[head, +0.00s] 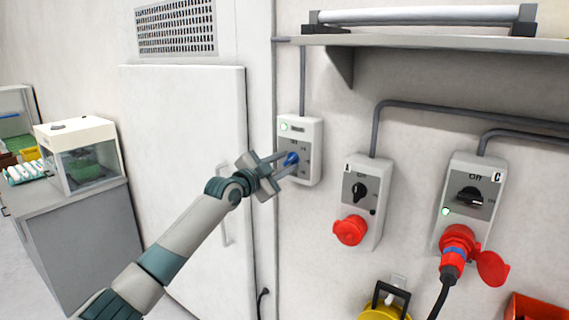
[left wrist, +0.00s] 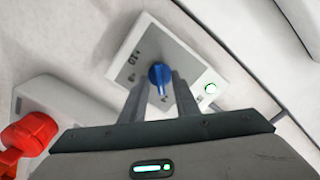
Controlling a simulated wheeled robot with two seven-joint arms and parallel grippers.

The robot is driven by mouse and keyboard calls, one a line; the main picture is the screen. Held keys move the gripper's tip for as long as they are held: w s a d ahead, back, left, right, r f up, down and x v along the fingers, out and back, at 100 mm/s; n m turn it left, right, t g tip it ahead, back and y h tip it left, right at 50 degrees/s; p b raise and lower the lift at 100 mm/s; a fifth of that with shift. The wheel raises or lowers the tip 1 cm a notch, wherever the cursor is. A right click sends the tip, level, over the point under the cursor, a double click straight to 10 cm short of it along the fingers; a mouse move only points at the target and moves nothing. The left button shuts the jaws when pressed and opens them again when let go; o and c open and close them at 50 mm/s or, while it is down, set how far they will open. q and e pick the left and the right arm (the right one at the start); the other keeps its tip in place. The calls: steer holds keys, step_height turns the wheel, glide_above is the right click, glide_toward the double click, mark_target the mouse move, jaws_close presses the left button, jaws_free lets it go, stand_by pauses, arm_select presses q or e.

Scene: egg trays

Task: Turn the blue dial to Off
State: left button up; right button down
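The blue dial (head: 291,159) is on a light grey control box (head: 313,133) on the wall, with a lit green lamp near the box's top. My left gripper (head: 284,161) is at the dial, with its fingers reaching toward the box on either side of it. In the left wrist view, the blue dial (left wrist: 160,76) shows between the two fingers of my left gripper (left wrist: 158,92). Gaps seem to show beside the dial; whether a finger touches it I cannot tell. The markings around the dial are too small to read surely. My right gripper is not in view.
Two more wall boxes with black dials, box A (head: 346,221) and box C (head: 488,180), stand to the right. A red plug (head: 457,243) with a cable is in box C. A shelf (head: 420,42) juts out above. A white cabinet door (head: 180,130) is left.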

arm_select(q)
steer(key=shift+c, duration=0.7)
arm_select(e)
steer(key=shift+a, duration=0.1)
arm_select(q)
jaws_close()
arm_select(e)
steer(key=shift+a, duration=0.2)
arm_select(q)
steer(key=shift+f+n, duration=0.1)
steer(key=shift+n, duration=0.2)
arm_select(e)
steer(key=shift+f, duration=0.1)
arm_select(q)
steer(key=shift+n+b, duration=0.4)
steer(key=shift+n, duration=1.5)
steer(key=n, duration=0.4)
steer(key=shift+n, duration=0.3)
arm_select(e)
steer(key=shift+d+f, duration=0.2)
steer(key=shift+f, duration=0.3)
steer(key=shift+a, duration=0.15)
